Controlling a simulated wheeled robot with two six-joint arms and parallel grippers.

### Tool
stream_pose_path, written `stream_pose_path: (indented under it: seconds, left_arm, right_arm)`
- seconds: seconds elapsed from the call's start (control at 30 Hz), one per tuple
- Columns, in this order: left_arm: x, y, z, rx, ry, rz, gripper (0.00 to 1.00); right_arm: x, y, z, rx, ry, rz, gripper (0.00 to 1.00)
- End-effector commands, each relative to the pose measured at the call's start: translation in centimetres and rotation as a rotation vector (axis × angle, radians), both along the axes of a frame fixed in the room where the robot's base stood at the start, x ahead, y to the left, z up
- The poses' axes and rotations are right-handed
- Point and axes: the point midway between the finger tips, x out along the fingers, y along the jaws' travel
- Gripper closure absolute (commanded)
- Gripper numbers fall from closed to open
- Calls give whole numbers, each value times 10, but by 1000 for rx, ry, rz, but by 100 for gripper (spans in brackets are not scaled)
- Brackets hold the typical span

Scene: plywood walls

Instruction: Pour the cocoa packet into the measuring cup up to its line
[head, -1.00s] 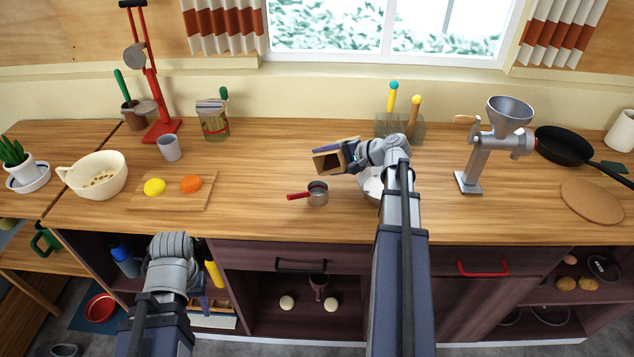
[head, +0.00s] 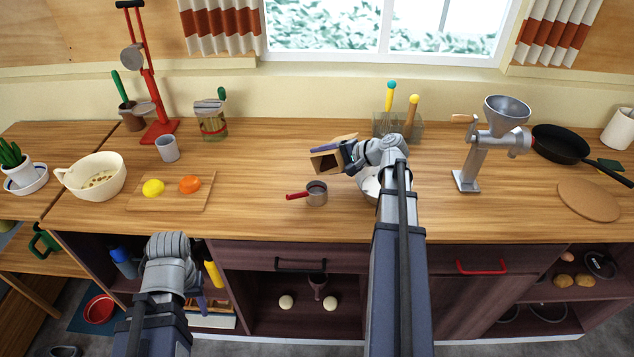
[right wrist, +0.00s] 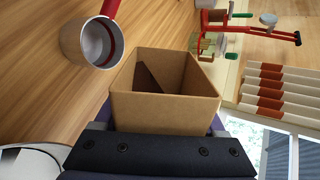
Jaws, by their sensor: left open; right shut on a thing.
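The cocoa packet is an open brown box (head: 325,161), held tilted on its side with its mouth toward the left, above and behind the measuring cup. In the right wrist view dark cocoa (right wrist: 148,78) lies inside the box (right wrist: 165,112). The small grey measuring cup (head: 317,194) with a red handle stands upright on the counter. In the right wrist view the cup (right wrist: 72,42) shows a red band inside; I see no cocoa in it. My right gripper (head: 347,156) is shut on the box. My left gripper (head: 202,300) is open, low before the counter, partly hidden by its arm.
A pale bowl (head: 369,184) is partly hidden behind my right arm. A cutting board (head: 168,203) with yellow and orange items lies left of the cup. A grey grinder (head: 468,165) stands to the right. The counter just left of the cup is clear.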

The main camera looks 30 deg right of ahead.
Motion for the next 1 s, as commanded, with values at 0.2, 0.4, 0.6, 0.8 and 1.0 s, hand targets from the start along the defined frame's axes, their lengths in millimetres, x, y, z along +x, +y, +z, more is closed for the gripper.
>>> stream_pose_path:
  seconds: [0.2,0.4,0.6,0.8,1.0]
  left_arm:
    - [0,0,1,0,0,0,50]
    - [0,0,2,0,0,0,50]
    - [0,0,3,0,0,0,50]
    - [0,0,3,0,0,0,50]
    - [0,0,4,0,0,0,50]
  right_arm:
    - [1,2,1,-12,-8,0,95]
    - [2,3,2,-26,-14,1,95]
    - [2,3,2,-37,-20,1,95]
    - [3,5,3,-48,-26,1,95]
    - [4,6,3,-61,-33,2,95]
